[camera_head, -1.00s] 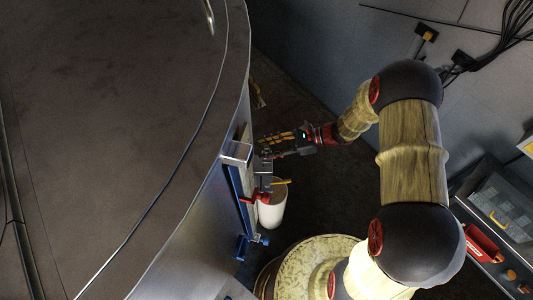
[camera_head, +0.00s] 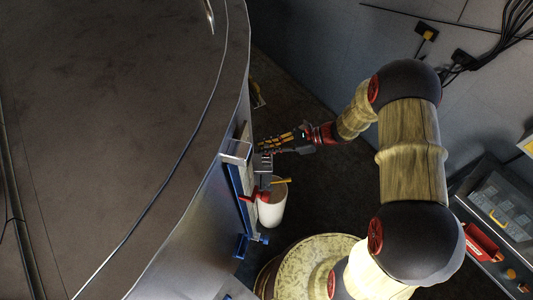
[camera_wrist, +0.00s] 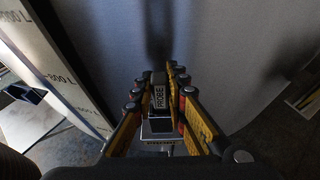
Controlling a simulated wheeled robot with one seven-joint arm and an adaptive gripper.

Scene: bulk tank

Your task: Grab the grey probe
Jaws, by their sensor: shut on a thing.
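The grey probe (camera_wrist: 158,92), a small block with the label "PROBE", sits between the fingers of my gripper (camera_wrist: 164,88) in the wrist view. Both yellow and black fingers press on its sides. A pale bracket or block (camera_wrist: 157,130) shows just below the probe, nearer the camera; I cannot tell whether the probe still touches it. In the head view my gripper (camera_head: 272,145) is beside the tank wall, at the small grey fittings there, and the probe itself is too small to make out.
The large steel tank (camera_head: 110,110) fills the left. A blue-backed gauge panel with a red handle (camera_head: 254,197) is on its side. A white bucket (camera_head: 271,208) stands on the dark floor below. A grey cabinet (camera_head: 495,205) is at the right. A litre scale (camera_wrist: 55,70) shows in the wrist view.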

